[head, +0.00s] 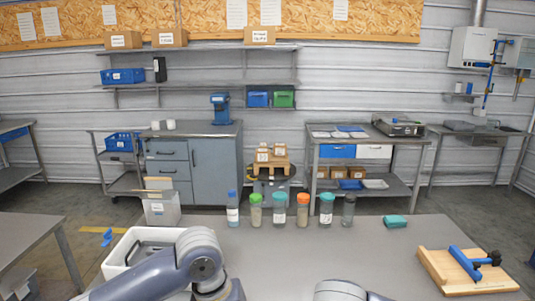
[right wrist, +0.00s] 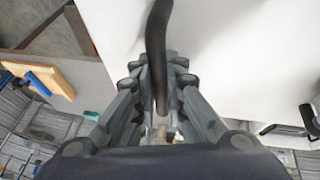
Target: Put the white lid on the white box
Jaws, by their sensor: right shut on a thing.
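The white box (head: 117,248) stands at the left of the grey table in the head view. It is open at the top, with dark parts showing inside, and my left arm hides part of it. In the right wrist view my right gripper (right wrist: 160,112) is shut on a black handle (right wrist: 157,50). A broad white surface, which looks like the white lid (right wrist: 235,50), lies behind the handle. The lid does not show in the head view. My left gripper is not in view; only links of its arm show.
Several capped bottles (head: 279,212) stand in a row along the table's far edge, beside a teal block (head: 395,221). A wooden board (head: 455,275) with a blue clamp (head: 468,262) lies at the right. The table (head: 360,250) between them is clear.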

